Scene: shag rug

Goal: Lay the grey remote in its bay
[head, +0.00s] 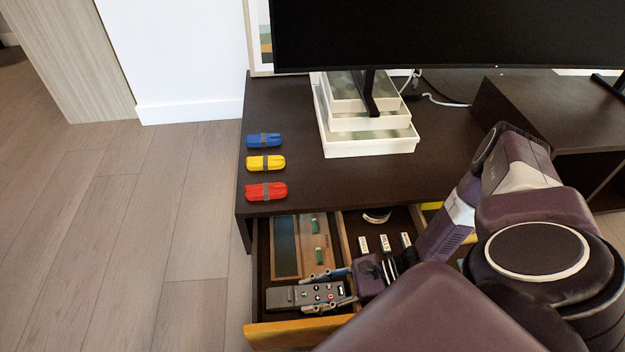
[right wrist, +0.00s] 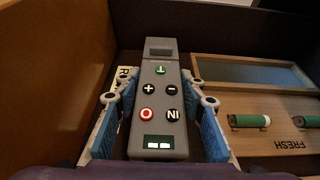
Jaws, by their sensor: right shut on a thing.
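The grey remote (head: 297,295) lies lengthwise across the front part of the open drawer (head: 300,334). My right gripper (head: 328,291) is shut on its near end, one finger on each side. In the right wrist view the remote (right wrist: 158,100) sits between the blue finger pads of the gripper (right wrist: 160,110), its buttons facing up. A white label with dark letters (right wrist: 106,122) shows on the drawer floor at its left, partly hidden. I cannot tell whether the remote touches the floor. My left gripper is not in view.
A wooden tray (head: 285,248) with green batteries and the word FRESH lies behind the remote. A divider (head: 345,245) splits the drawer; small white labelled items lie beyond it. Blue, yellow and red bundles (head: 265,163) lie on the desktop above, near a monitor stand.

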